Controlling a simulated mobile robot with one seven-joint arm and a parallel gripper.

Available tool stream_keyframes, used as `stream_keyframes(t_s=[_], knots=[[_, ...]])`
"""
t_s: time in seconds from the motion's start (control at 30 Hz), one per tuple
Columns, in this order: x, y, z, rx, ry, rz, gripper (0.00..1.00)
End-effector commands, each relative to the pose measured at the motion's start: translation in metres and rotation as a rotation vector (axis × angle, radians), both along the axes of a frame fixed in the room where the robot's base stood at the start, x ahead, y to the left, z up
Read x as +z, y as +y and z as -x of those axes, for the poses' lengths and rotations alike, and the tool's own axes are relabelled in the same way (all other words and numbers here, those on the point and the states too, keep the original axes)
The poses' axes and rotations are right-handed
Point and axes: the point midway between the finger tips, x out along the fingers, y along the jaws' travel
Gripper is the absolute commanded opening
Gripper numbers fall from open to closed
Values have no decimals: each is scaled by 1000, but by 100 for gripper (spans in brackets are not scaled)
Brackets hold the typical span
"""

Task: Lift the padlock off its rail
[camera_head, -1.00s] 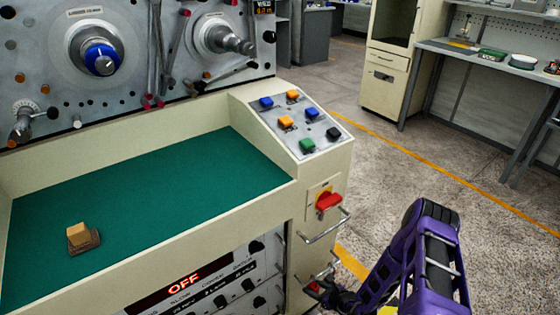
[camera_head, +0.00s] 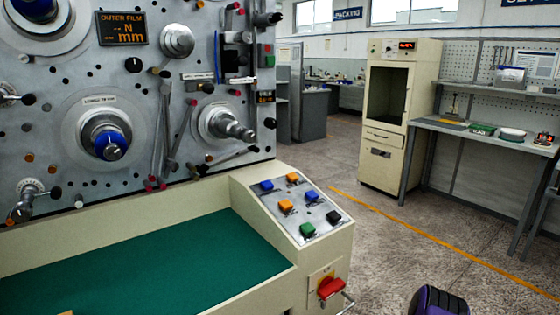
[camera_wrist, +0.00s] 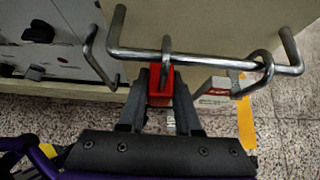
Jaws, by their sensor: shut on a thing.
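The red padlock (camera_wrist: 160,96) is in the wrist view, with its body upright between the two dark fingers of my gripper (camera_wrist: 161,108). My gripper is shut on the body. The padlock's metal shackle reaches up and around the metal rail (camera_wrist: 215,62), a bent bar fixed to the cream cabinet. In the head view only a bit of the rail (camera_head: 347,299) shows at the bottom edge; the padlock and gripper are out of that view.
A red switch knob (camera_head: 331,287) sits on the cabinet end above the rail. Open floor lies to the right.

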Motion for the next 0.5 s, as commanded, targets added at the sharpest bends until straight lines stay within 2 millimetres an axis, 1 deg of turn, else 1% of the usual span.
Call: stream_keyframes(t_s=[0.1,0.5], knots=[[7,0,0,0,-1,-1,0],[21,0,0,0,-1,-1,0]])
